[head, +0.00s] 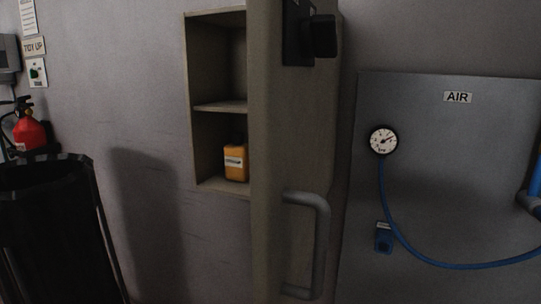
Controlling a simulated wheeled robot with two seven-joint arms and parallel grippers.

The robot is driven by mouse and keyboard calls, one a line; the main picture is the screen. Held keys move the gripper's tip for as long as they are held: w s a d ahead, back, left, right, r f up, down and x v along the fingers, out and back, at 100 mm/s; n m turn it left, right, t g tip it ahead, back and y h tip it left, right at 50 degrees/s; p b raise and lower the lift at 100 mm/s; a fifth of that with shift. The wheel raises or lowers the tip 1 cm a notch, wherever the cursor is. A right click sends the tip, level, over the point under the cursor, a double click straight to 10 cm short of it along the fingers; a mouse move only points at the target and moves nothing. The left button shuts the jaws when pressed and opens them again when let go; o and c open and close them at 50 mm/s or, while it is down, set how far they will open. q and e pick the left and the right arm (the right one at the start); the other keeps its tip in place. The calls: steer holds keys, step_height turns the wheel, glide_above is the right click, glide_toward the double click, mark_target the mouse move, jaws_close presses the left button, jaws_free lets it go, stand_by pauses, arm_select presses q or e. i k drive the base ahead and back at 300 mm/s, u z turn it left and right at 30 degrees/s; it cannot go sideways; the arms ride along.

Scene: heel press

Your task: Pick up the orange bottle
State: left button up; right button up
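The orange bottle (236,164) stands upright on the lower shelf of an open wall cabinet (189,100). It has a pale label with dark print. Its right side is close to a thick beige upright panel (264,150), which hides the right part of the cabinet's inside. Neither of my grippers shows in the head view.
A grey bar handle (322,240) juts out beside the panel, with a black block (322,36) above. A black bin (50,220) and red fire extinguisher (28,132) are at left. A gauge (383,140) and blue hose (440,262) are at right.

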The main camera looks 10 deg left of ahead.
mark_target(236, 153)
steer(key=k, duration=0.5)
steer(key=u, duration=1.75)
steer(key=i, duration=1.8)
steer(key=z, duration=2.85)
steer(key=i, duration=0.5)
steer(key=u, duration=0.05)
